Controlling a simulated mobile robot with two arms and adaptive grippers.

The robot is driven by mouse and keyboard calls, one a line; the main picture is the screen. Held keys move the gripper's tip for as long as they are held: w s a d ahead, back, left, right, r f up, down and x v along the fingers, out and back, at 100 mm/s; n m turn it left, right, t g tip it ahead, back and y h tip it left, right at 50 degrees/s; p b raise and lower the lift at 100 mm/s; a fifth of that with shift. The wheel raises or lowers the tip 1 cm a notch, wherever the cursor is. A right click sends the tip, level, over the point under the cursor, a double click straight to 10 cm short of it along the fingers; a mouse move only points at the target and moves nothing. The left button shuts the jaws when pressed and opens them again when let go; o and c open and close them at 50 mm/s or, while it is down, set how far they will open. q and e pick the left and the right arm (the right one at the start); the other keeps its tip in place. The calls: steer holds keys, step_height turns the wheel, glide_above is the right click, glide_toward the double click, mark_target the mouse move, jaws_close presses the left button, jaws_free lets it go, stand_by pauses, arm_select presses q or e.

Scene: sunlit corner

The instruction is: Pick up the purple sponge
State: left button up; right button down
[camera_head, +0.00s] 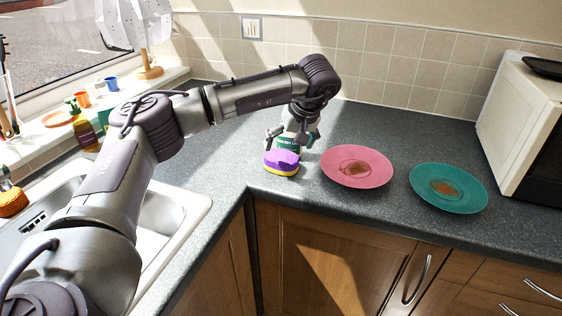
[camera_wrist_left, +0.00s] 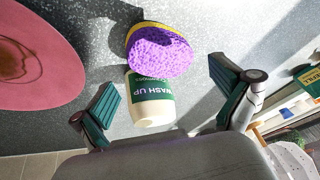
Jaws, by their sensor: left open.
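The purple sponge (camera_head: 282,160), with a yellow layer, rests on the dark grey countertop in the corner, left of the pink plate. A white bottle or tub with a green "WASH UP" label (camera_head: 289,144) stands right behind it. My left gripper (camera_head: 292,137) is above and close to the sponge, its fingers apart and holding nothing. In the left wrist view the sponge (camera_wrist_left: 162,50) lies ahead, beyond the labelled container (camera_wrist_left: 150,98), between the spread fingers of my left gripper (camera_wrist_left: 168,98). My right gripper is not in view.
A pink plate (camera_head: 338,177) and a teal plate (camera_head: 424,199), both with brown stains, lie to the right. A white microwave (camera_head: 512,115) stands at the far right. The sink (camera_head: 187,208) is at the left. The counter's front edge is near the sponge.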

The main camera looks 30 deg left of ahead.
mark_target(282, 156)
arm_select(q)
steer(key=shift+p+x, duration=0.4)
steer(key=shift+x, duration=2.35)
steer(key=shift+a, duration=0.1)
steer(key=c, duration=0.7)
